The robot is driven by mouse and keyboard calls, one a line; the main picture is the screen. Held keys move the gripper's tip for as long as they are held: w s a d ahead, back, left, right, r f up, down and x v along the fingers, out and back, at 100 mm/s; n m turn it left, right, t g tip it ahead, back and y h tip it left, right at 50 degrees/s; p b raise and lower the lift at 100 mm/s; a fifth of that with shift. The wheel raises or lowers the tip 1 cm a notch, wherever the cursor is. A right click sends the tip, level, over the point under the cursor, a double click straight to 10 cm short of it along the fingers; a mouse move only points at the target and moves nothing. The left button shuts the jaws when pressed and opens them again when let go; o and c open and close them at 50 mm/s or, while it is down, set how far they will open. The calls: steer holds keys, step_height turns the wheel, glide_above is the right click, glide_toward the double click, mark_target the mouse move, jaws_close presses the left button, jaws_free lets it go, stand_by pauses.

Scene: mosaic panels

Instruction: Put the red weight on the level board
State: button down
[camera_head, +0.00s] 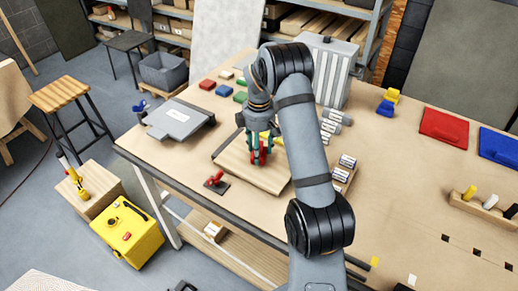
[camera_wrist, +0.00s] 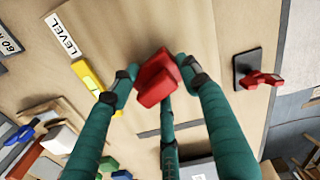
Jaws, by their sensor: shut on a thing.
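The red weight (camera_wrist: 155,80) is a small red block between my gripper's fingertips in the wrist view. My gripper (camera_wrist: 158,84), with teal fingers, is shut on it. In the head view the red weight (camera_head: 263,157) shows low between the fingers of my gripper (camera_head: 259,154), over the level board. The level board (camera_head: 238,163) is a pale wooden board on the bench. In the wrist view the board (camera_wrist: 198,30) lies beneath the weight, with a LEVEL label (camera_wrist: 62,34) and a yellow bar (camera_wrist: 88,76). I cannot tell whether the weight touches the board.
A red clamp-like piece (camera_head: 217,181) on a dark base is by the board's near left corner. Labelled weights (camera_head: 345,166) lie right of the board, partly behind my arm. Coloured blocks (camera_head: 223,90) and a grey case (camera_head: 178,118) are at the left.

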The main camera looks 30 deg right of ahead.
steer(key=c, duration=0.9)
jaws_free()
steer(key=shift+f, duration=0.1)
step_height(320, 180, up, 12)
steer(key=shift+b, duration=0.35)
